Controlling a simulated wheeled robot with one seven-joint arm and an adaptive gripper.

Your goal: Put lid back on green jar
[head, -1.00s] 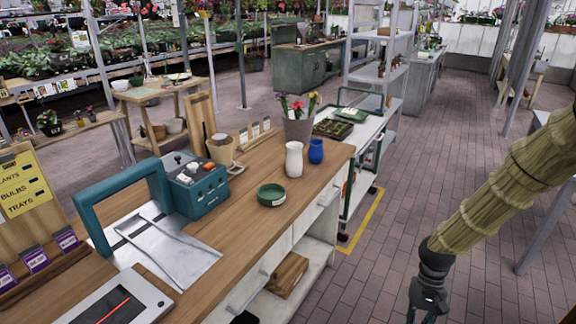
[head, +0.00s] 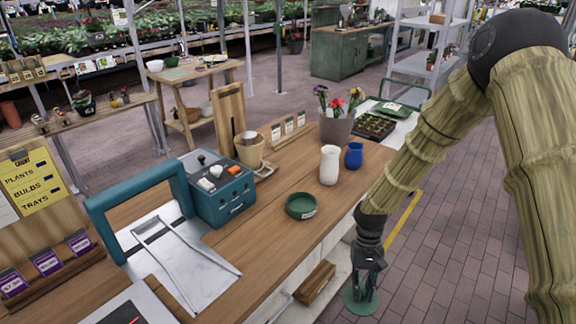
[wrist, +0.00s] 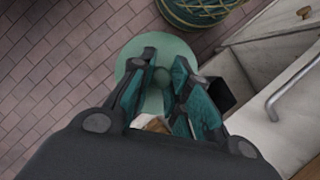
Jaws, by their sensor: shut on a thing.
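The green jar (head: 301,206) is a low, round, open-topped pot with a small pale label, standing upright on the wooden counter. My gripper (head: 367,284) is beside the counter's front side, to the right of the jar and lower in the picture. It is shut on a green round lid (head: 358,303), which hangs below the fingers over the floor, apart from the jar. In the wrist view the fingers (wrist: 157,85) close around the lid's knob, and the pale green disc (wrist: 128,62) spreads behind them. The jar is not clearly identifiable in the wrist view.
A white vase (head: 329,166), a blue vase (head: 354,156) and a flower pot (head: 337,127) stand behind the jar. A teal register (head: 222,193) is to its left. The counter around the jar is clear. A white drawer front with a handle (wrist: 290,90) is close right of my gripper.

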